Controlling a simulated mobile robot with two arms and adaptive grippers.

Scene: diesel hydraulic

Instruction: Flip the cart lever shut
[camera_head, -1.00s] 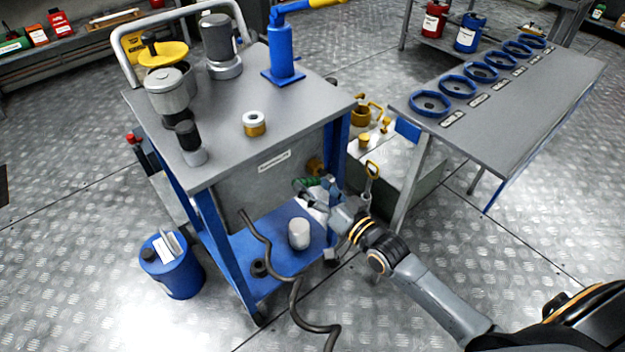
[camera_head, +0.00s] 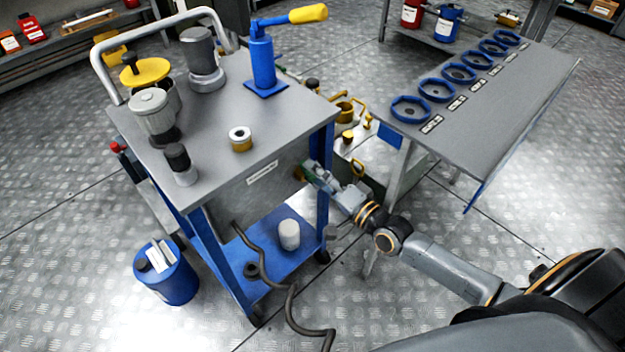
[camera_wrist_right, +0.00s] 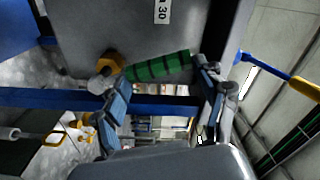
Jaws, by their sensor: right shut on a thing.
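The cart (camera_head: 235,105) stands left of centre in the head view, with a grey top and blue legs. Its lever has a ribbed green handle (camera_wrist_right: 157,67) beside a yellow-brass fitting (camera_wrist_right: 110,64) on the cart's grey side panel. In the head view only a little of the green handle (camera_head: 305,172) shows, close to the brass fitting (camera_head: 298,173). My right gripper (camera_head: 313,177) is at the lever, below the cart top's right edge. In the right wrist view its fingers (camera_wrist_right: 160,75) are on both sides of the green handle. My left gripper is not in view.
A blue hand pump (camera_head: 262,62), jars and a brass ring (camera_head: 240,139) stand on the cart top. A dark hose (camera_head: 265,262) hangs in front. A table with blue handwheels (camera_head: 410,109) stands right. A blue drum (camera_head: 166,272) is on the floor left.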

